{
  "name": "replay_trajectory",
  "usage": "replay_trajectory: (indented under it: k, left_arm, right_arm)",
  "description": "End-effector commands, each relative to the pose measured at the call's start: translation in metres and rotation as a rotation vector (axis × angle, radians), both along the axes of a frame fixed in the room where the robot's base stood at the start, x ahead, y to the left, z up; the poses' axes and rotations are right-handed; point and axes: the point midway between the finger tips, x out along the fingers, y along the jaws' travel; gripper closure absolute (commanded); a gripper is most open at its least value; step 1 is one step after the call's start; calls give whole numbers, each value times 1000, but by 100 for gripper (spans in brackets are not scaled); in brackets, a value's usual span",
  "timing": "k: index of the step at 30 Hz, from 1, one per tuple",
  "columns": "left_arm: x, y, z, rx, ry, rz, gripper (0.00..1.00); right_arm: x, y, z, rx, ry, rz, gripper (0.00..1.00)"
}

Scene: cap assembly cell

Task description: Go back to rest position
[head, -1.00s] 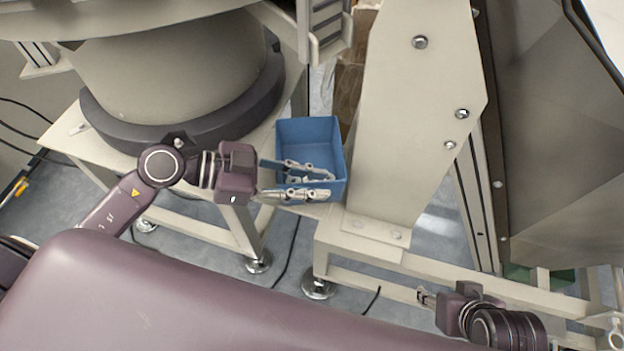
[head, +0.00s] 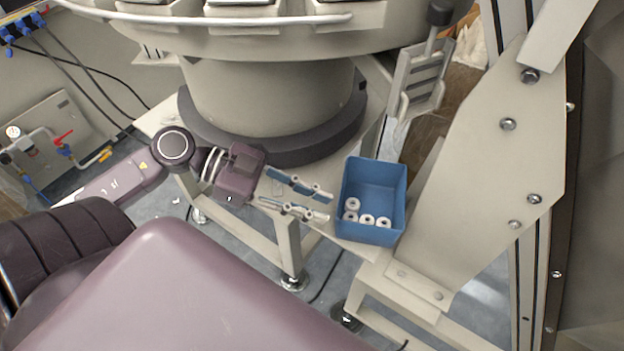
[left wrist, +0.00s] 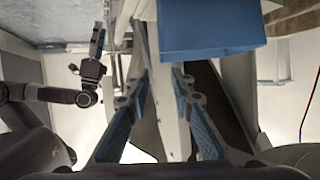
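My left gripper (head: 326,206) is open and empty in the head view, just left of the blue bin (head: 372,180) and apart from it. In the left wrist view its two blue-padded fingers (left wrist: 160,78) are spread, with nothing between them. The blue bin also shows at the top of the left wrist view (left wrist: 210,28). Several white ring-shaped caps (head: 368,220) lie on the bin's floor. My right gripper is outside the head view. It shows small at the left of the left wrist view (left wrist: 98,42), where its opening cannot be made out.
A large round machine base (head: 270,95) stands behind my left arm on a beige frame. A beige upright plate (head: 470,170) rises right of the bin. A slotted metal chute (head: 418,85) hangs above the bin. Grey floor is open at the left.

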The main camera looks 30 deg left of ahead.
Motion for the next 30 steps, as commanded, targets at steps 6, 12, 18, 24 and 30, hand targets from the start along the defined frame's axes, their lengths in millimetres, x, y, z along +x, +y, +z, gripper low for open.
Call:
replay_trajectory:
  k: [6,12,18,24,30]
  left_arm:
    - [-1,4,2,0,0,1,78]
    - [-1,4,2,0,0,1,78]
    - [-1,4,2,0,0,1,78]
    - [12,-2,16,-47,-73,42,78]
    - [59,-3,63,-177,-313,263,78]
  right_arm:
    - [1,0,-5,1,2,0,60]
    - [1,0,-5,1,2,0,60]
    - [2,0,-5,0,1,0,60]
    - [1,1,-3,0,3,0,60]
    - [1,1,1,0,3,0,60]
